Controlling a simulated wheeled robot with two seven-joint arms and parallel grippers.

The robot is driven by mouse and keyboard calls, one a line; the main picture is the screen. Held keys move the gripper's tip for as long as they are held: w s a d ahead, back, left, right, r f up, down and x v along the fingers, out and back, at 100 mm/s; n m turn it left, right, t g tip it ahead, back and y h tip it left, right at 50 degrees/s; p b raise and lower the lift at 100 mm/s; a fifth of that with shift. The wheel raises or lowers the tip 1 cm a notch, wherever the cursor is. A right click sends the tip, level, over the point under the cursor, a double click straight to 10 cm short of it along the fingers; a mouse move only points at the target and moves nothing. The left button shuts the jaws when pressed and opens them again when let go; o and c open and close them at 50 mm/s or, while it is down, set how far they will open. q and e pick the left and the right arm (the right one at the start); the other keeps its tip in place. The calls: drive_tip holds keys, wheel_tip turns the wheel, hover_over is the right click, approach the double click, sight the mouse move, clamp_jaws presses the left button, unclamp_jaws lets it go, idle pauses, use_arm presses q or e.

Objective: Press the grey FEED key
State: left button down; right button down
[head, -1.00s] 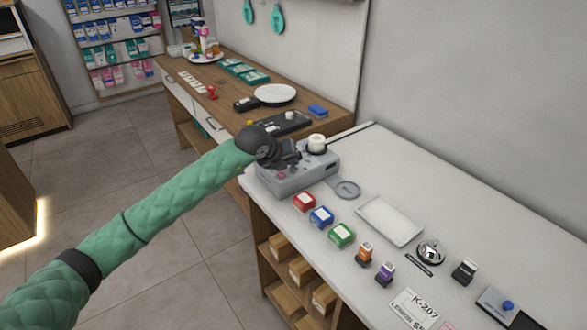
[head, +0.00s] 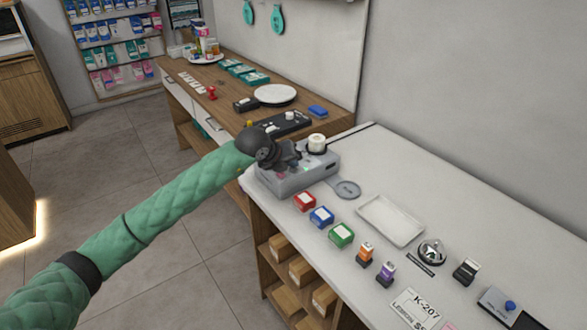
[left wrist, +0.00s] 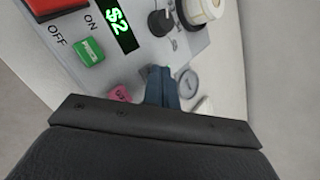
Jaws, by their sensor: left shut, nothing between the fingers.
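A grey machine (head: 322,176) stands at the near-left end of the white counter. In the left wrist view its top (left wrist: 140,58) shows a green key (left wrist: 90,52), a pink key (left wrist: 120,93), a red part, ON and OFF lettering, a lit green display (left wrist: 117,18) and a black knob (left wrist: 160,22). I cannot make out a grey FEED key; my fingers may hide it. My left gripper (head: 292,166) is over the machine, pointing down at its top. It is shut and empty, and its fingertips also show in the left wrist view (left wrist: 160,72); contact is unclear.
A white roll (head: 316,143) sits at the machine's back. A grey disc (head: 348,190) lies beside the machine. Red (head: 305,202), blue (head: 321,217) and green (head: 341,235) blocks, a white tray (head: 416,233) and a bell (head: 432,252) are farther right along the counter.

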idle(0.4)
use_arm(q)
drive_tip(key=shift+r, duration=0.8)
drive_tip(key=shift+r, duration=0.1)
drive_tip(key=shift+r+p, duration=0.5)
drive_tip(key=shift+r, duration=1.9)
